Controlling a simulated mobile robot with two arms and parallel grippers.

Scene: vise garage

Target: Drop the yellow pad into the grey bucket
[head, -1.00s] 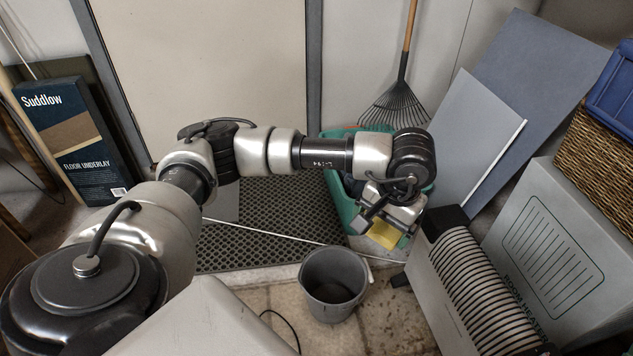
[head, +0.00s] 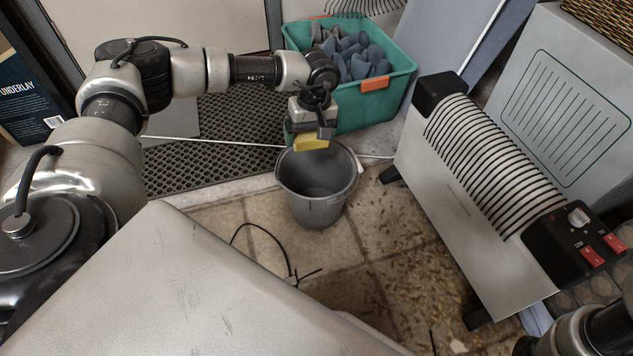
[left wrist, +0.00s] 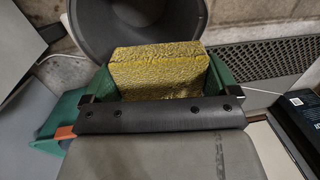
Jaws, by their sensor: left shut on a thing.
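The yellow pad (head: 311,143) is held in my left gripper (head: 308,136), which is shut on it. In the left wrist view the rough yellow pad (left wrist: 157,68) sits between the two fingers (left wrist: 160,75). The grey bucket (head: 318,211) stands upright on the floor, and its visible inside looks empty. In the head view the pad overlaps the bucket's far rim; its exact height above the rim is hard to tell. The bucket's dark round inside (left wrist: 137,20) shows beyond the pad in the wrist view. My right gripper is not in view.
A green crate (head: 362,118) with grey-blue things in it stands behind the bucket. A pale heater (head: 470,215) stands to the right. A black perforated mat (head: 215,145) lies at left, and a thin black cable (head: 268,232) lies on the tiles in front.

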